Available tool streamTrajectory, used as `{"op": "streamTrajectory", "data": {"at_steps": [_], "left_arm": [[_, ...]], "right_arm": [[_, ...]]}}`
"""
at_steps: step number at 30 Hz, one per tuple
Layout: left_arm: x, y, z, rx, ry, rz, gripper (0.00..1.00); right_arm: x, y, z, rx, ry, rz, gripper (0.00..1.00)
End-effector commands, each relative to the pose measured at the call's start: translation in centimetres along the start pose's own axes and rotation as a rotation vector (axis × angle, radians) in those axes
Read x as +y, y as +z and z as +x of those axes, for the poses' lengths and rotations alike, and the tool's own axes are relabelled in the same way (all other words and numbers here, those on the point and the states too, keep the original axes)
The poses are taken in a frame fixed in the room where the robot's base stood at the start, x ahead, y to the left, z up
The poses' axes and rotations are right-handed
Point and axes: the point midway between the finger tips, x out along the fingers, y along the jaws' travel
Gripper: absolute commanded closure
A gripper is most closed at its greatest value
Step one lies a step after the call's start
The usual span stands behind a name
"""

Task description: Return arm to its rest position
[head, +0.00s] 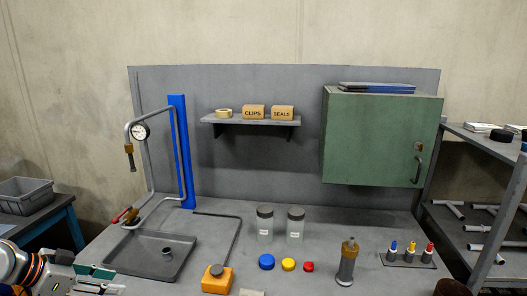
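My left gripper (98,281) is low in the left corner of the head view, at the front left edge of the workbench (215,245). Its fingers point right, and it is just in front of the grey tray (128,262). I see nothing held in it, but the fingers are small and partly cut off, so I cannot tell whether they are open or shut. My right gripper is not in view.
Pipework with a gauge (140,131) rises behind the tray. A green cabinet (370,140) hangs at right.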

Motion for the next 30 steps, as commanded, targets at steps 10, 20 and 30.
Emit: {"op": "streamTrajectory", "data": {"at_steps": [10,20,30], "left_arm": [[7.9,4.6,6.2,-0.059,0.064,0.173,0.63],[16.7,8.7,11.2,-0.102,-0.022,0.370,0.63],[18.5,11.7,9.0,-0.237,-0.352,0.372,0.63]], "right_arm": [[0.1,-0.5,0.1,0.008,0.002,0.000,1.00],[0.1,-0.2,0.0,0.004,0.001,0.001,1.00],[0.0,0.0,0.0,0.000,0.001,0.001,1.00]]}}
